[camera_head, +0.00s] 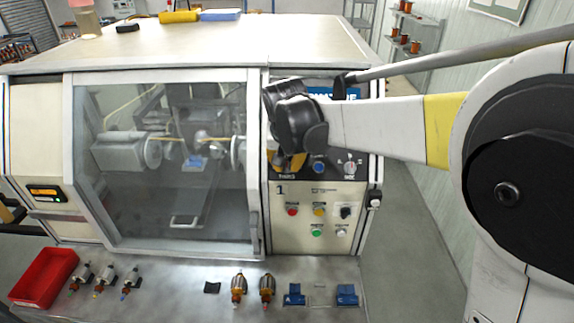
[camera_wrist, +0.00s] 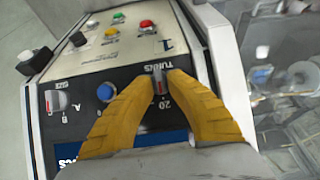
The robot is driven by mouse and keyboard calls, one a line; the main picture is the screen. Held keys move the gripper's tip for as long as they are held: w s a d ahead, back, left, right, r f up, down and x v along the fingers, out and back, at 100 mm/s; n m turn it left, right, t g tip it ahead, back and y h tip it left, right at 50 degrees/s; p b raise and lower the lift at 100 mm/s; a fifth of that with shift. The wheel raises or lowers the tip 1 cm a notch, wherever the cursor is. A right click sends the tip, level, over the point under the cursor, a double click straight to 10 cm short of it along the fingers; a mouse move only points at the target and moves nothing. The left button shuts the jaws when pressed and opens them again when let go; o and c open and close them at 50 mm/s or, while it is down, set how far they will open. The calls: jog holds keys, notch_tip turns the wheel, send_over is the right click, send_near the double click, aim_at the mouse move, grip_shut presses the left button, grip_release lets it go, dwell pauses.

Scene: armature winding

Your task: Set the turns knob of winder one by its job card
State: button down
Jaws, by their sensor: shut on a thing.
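Winder one (camera_head: 310,190) has a control panel marked 1 at the right of its glass door. My gripper (camera_head: 289,163) reaches the panel's upper left. In the wrist view its yellow fingers (camera_wrist: 160,84) are shut on the turns knob (camera_wrist: 159,80), a small grey knob with a red mark. The label TURNS and the number 20 show beside the knob, upside down. The fingers cover the rest of the dial, so I cannot tell its full scale. In the head view my gripper hides the knob. I cannot make out a job card in either view.
A blue knob (camera_head: 318,166) and a grey A/B selector (camera_head: 350,168) sit to the right. Red (camera_head: 292,211), yellow (camera_head: 319,211) and green (camera_head: 316,231) buttons lie below. A red tray (camera_head: 45,277) and several armatures are on the front bench.

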jog(key=shift+f, duration=0.1)
jog(key=n+h+b, duration=0.2)
jog(key=n, duration=0.1)
jog(key=shift+a+f+n+b, duration=0.15)
jog(key=shift+a+n+b, duration=0.05)
jog(key=shift+n+b, duration=0.15)
jog(key=shift+s+n+t+h+b, duration=0.1)
jog(key=shift+n+t+h+b, duration=0.4)
jog(key=shift+n+h+b, duration=0.8)
jog(key=shift+n, duration=0.25)
jog(key=c, duration=1.5)
grip_release()
